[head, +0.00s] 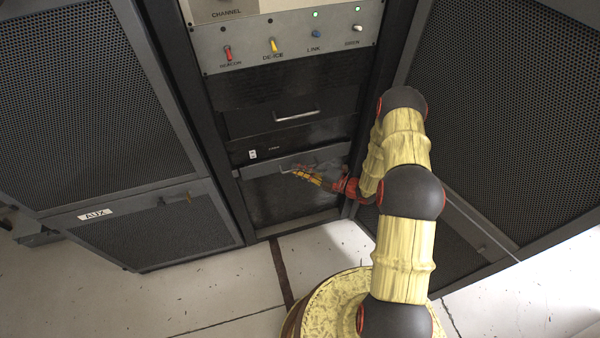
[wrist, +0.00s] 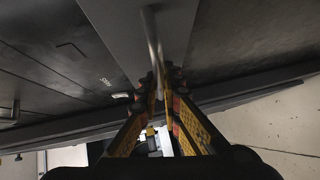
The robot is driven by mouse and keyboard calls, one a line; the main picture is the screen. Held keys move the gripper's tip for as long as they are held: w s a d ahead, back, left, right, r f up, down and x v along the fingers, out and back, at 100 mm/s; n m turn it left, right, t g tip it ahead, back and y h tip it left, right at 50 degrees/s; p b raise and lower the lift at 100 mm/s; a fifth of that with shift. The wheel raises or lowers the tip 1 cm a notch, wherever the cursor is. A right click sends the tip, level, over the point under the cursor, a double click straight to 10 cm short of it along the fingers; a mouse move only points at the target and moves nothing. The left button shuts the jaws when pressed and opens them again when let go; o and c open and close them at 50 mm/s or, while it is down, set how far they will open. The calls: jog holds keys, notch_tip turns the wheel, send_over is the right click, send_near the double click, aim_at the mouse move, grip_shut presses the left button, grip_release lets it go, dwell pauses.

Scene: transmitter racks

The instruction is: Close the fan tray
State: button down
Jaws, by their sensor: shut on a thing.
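The fan tray appears to be the grey-fronted unit (head: 258,167) low in the middle rack, under a dark panel with a small white switch. In the wrist view its grey front (wrist: 115,28) carries a pale bar handle (wrist: 152,35). My gripper (head: 300,172) is at the tray front, reaching in from the right. In the wrist view my gripper (wrist: 160,85) has its fingertips shut around the handle's near end. The fingers hide part of the handle. I cannot tell how far the tray stands out of the rack.
Above is a drawer with a bar handle (head: 295,116) and a switch panel (head: 290,45) with several toggles. Mesh cabinet doors (head: 80,100) stand at left, with another mesh door (head: 500,110) at right. Pale floor (head: 225,300) is clear in front.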

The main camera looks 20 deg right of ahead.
jog(key=shift+w+d, duration=0.1)
jog(key=shift+w, duration=0.95)
jog(key=c, duration=2.1)
grip_release()
jog(key=shift+w, duration=0.1)
jog(key=shift+o, duration=0.6)
jog(key=v, duration=1.2)
